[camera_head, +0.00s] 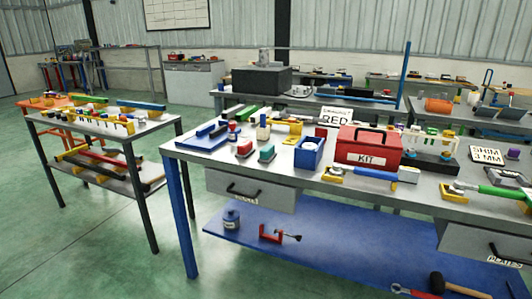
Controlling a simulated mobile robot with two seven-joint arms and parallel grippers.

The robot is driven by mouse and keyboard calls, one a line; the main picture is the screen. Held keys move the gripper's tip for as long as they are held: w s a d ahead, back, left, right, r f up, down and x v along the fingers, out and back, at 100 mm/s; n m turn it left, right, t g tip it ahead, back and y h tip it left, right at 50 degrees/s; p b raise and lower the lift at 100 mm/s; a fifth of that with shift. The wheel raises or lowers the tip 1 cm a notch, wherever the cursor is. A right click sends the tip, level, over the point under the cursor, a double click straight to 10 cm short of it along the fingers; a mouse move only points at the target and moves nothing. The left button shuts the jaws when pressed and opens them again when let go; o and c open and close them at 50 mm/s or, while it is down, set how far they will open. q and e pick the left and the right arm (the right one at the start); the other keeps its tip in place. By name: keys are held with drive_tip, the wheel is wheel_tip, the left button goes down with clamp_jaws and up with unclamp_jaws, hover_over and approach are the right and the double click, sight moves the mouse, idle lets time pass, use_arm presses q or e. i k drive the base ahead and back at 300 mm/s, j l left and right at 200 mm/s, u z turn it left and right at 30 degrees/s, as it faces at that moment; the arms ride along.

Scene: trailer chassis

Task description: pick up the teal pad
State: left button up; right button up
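The teal pad (267,154) sits on the grey workbench (205,173) near its front edge, left of the blue open bin (309,154). It looks like a small block with a light patch or knob on top. A similar red pad (244,150) sits just to its left, a small gap apart. Neither of my grippers shows in the head view.
A red box marked KIT (368,150) stands right of the blue bin. A blue tray (203,137) with bars lies left of the pads. A smaller table (70,128) stands at left, with green floor between. A blue lower shelf (330,250) holds tools.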

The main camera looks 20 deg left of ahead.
sight(267, 154)
drive_tip(key=i+j+u, duration=0.2)
drive_tip(key=i, duration=0.4)
drive_tip(key=i+u, duration=0.2)
drive_tip(key=i, duration=0.4)
